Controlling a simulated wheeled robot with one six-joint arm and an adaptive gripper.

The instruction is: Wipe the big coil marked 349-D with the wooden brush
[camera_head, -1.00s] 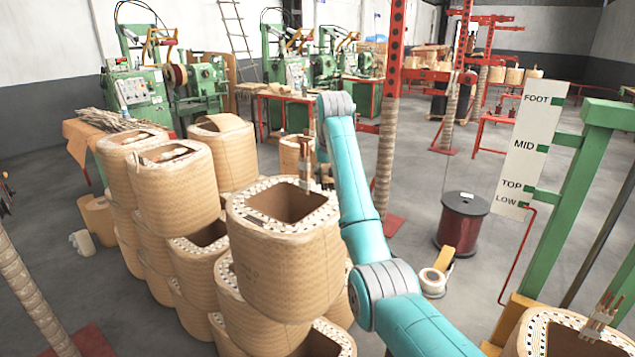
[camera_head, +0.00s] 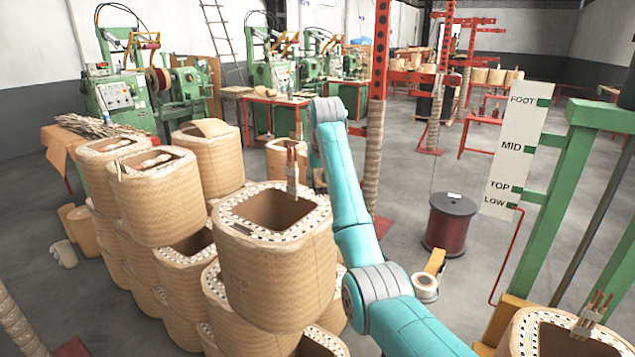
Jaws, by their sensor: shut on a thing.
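A big tan paper-wrapped coil (camera_head: 275,275) stands in the middle foreground, on top of other coils. Its top has a square opening, a dotted rim and upright copper leads (camera_head: 293,165). A faint mark shows on its side, but I cannot read it, so I cannot tell which coil is 349-D. My teal arm rises just right of this coil and bends over at its top. My gripper and the wooden brush do not show; the far end of the arm is hidden behind its own links.
More stacked coils (camera_head: 135,195) stand at the left, and another coil (camera_head: 560,335) at the bottom right. A red post (camera_head: 378,110), a dark red wire spool (camera_head: 449,225) and a green frame with a height sign (camera_head: 515,150) stand to the right. Grey floor lies open between them.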

